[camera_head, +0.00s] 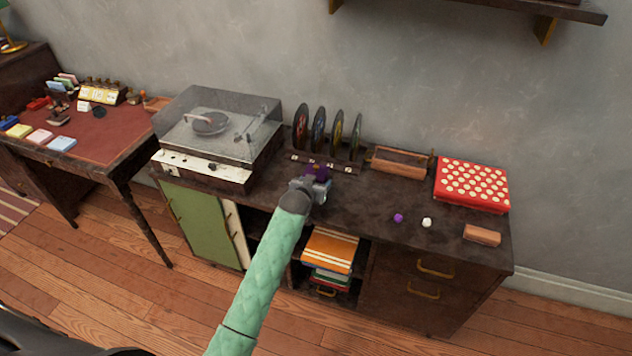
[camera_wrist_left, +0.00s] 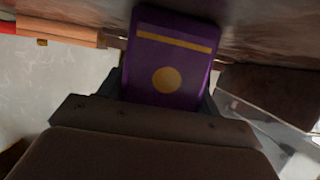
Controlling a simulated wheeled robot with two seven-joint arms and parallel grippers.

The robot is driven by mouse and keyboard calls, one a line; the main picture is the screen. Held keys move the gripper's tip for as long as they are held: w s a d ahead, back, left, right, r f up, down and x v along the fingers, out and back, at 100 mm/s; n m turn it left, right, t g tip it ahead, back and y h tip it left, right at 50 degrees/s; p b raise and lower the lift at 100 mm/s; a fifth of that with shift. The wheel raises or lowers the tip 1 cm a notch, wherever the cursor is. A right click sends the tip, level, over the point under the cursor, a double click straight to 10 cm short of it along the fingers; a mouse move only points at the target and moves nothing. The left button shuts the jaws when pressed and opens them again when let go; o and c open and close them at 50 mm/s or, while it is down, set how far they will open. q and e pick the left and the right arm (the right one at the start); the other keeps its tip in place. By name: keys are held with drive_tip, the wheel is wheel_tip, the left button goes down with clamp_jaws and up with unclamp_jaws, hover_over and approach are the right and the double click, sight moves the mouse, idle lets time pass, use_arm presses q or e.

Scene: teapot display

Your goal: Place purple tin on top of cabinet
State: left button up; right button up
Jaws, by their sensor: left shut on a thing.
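The purple tin (camera_head: 317,172) is held in my left gripper (camera_head: 311,186), over the top of the dark cabinet (camera_head: 365,205), just in front of the record rack. In the left wrist view the purple tin (camera_wrist_left: 172,92) shows a gold band and a gold disc, and its lower part sits between the jaws of my left gripper (camera_wrist_left: 165,104). The cabinet top (camera_wrist_left: 255,25) is close to the tin there; I cannot tell whether they touch. My right gripper is not in view.
A record player (camera_head: 215,140) stands left on the cabinet. The rack with several records (camera_head: 319,130), a wooden holder (camera_head: 400,163) and a red dotted box (camera_head: 471,185) stand behind. Purple (camera_head: 398,217) and white (camera_head: 427,222) dice and a wooden block (camera_head: 482,235) lie right. Bare top lies between.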

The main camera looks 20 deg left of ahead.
use_arm(q)
drive_tip(key=shift+f, duration=0.1)
drive_tip(key=o, duration=1.1)
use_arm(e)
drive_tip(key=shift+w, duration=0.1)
use_arm(q)
drive_tip(key=shift+o, duration=0.2)
drive_tip(key=shift+s, duration=0.35)
drive_tip(key=b+v, duration=0.3)
drive_tip(key=v, duration=0.8)
drive_tip(key=s+d+f+g, duration=0.2)
drive_tip(key=s+f+g, duration=0.1)
drive_tip(key=s+f, duration=0.45)
drive_tip(key=s+d+f+g, duration=0.2)
drive_tip(key=s+f, duration=0.5)
drive_tip(key=f, duration=0.1)
drive_tip(key=s+d+f+g, duration=0.2)
drive_tip(key=s+f, duration=0.4)
drive_tip(key=s, duration=0.5)
drive_tip(key=s+d+f+m+g, duration=0.1)
drive_tip(key=s+f+g, duration=0.4)
drive_tip(key=s, duration=0.7)
drive_tip(key=shift+s+d+f+m+h, duration=0.3)
drive_tip(key=shift+d+f, duration=0.2)
drive_tip(key=shift+f, duration=0.1)
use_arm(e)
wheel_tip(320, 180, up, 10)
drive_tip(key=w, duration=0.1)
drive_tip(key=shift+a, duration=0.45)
